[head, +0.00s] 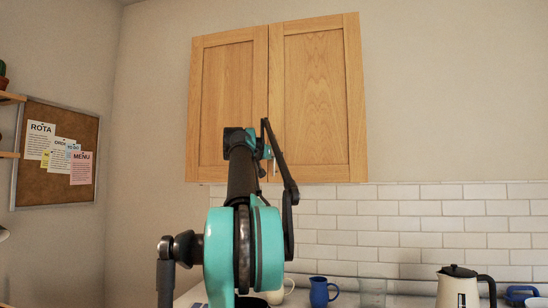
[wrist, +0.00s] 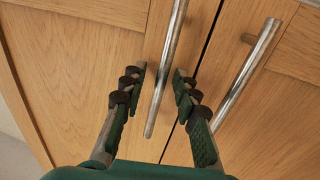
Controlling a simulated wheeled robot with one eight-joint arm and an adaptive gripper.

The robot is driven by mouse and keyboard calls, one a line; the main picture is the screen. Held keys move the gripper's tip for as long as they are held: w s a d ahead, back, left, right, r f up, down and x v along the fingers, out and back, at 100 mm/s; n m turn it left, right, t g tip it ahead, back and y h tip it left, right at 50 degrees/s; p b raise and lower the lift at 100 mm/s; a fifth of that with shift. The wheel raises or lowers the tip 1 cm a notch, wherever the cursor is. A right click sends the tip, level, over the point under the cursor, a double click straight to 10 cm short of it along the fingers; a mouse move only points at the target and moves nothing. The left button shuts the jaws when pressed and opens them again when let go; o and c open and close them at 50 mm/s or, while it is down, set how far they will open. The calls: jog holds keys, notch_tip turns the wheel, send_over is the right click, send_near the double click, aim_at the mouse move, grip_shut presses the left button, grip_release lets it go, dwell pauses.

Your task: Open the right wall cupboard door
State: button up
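The right wall cupboard door (head: 312,95) is light oak and looks shut, flush beside the left door (head: 228,95). In the wrist view, the right door's silver bar handle (wrist: 240,80) lies to the right of the seam. The left door's bar handle (wrist: 166,70) shows between the open fingers of my gripper (wrist: 158,88). The right finger is over the seam, between the two handles. I cannot tell whether either finger touches a handle. In the head view my gripper (head: 260,150) is at the doors' lower middle, its fingers mostly hidden.
White tiles (head: 440,222) cover the wall below the cupboard. A kettle (head: 457,287), a blue mug (head: 320,292) and a glass (head: 373,292) stand below at the right. A pinboard (head: 58,190) hangs on the left wall. The wall right of the cupboard is bare.

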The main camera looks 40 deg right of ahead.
grip_shut()
jog(key=shift+s+a, duration=0.1)
